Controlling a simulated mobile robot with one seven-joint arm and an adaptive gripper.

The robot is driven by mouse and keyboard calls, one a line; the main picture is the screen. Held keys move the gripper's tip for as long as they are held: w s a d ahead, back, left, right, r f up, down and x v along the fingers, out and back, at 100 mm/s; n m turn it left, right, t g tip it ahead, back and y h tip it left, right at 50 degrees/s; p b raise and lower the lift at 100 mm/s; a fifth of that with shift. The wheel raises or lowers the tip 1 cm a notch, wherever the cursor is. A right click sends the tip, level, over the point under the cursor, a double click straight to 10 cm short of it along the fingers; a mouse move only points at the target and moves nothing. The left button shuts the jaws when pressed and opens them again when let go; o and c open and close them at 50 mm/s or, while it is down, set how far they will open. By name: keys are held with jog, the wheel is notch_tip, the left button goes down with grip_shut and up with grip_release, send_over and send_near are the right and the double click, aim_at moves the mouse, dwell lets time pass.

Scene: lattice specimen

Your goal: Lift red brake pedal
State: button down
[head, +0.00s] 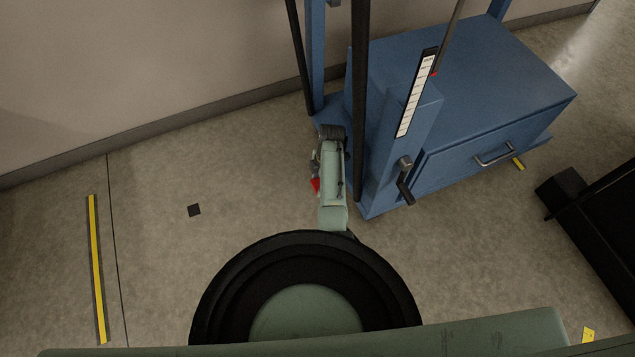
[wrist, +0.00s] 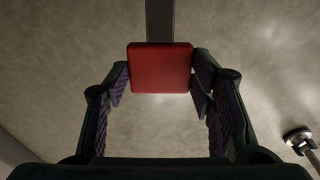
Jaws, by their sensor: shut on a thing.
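The red brake pedal (wrist: 160,68) shows in the wrist view as a flat red pad at the end of a dark bar that runs up out of the picture. My gripper (wrist: 161,78) is shut on it, with one finger pad against its left side and one against its right. In the head view a small red patch (head: 315,185) shows beside my green arm, low by the blue cart; I cannot tell for certain that it is the pedal. My arm and gripper are partly hidden there.
The blue cart (head: 500,75) with a drawer handle, a crank and upright posts stands close to the right of my arm. A black object (head: 600,215) is at the far right. The floor (head: 155,260) on the left is open, with a yellow strip (head: 96,270).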

jog(key=shift+d+r, duration=0.15)
dwell(0.3)
jog(key=c, duration=0.7)
grip_release()
jog(key=r, duration=0.7)
jog(key=shift+w+d+r, duration=0.15)
jog(key=shift+d+r, duration=0.1)
jog(key=shift+d, duration=0.15)
